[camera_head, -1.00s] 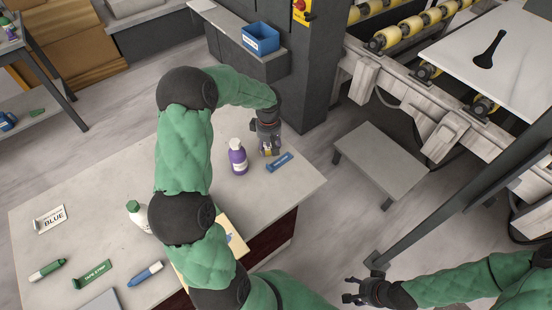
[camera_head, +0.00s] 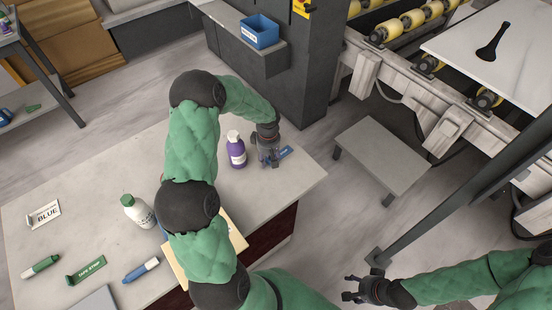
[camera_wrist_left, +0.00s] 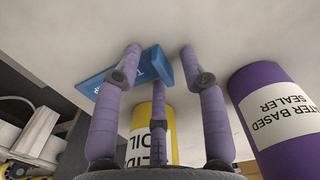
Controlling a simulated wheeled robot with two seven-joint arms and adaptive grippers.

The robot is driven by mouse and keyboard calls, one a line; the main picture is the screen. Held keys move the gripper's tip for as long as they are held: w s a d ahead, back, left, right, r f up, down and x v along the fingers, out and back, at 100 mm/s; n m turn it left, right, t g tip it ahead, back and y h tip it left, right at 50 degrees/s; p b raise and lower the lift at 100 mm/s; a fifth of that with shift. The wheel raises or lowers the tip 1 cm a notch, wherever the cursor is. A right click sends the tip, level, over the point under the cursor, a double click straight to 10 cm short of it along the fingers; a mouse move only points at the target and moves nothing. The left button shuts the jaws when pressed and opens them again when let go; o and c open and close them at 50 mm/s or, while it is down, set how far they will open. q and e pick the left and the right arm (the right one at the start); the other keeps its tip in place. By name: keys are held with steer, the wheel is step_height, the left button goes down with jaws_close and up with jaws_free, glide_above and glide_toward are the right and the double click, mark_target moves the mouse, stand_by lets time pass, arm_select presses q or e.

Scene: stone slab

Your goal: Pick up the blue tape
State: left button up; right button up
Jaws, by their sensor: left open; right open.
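A blue labelled piece (camera_head: 286,152) lies flat near the right end of the stone-topped table; its label is not fully readable, and I cannot tell whether it is the tape. My left gripper (camera_head: 268,160) is over it, partly covering it. In the left wrist view the three purple-grey fingers of this gripper (camera_wrist_left: 160,58) are spread, with the blue piece (camera_wrist_left: 104,74) behind and between them. A yellow labelled container (camera_wrist_left: 140,135) stands close below the fingers. My right gripper (camera_head: 366,290) is open and empty, low at the right, away from the table.
A purple sealer bottle (camera_head: 237,155) stands just left of the left gripper; it is also close in the wrist view (camera_wrist_left: 265,95).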

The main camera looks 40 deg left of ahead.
arm_select(q)
steer(key=shift+c, duration=0.2)
jaws_close()
steer(key=shift+r, duration=0.15)
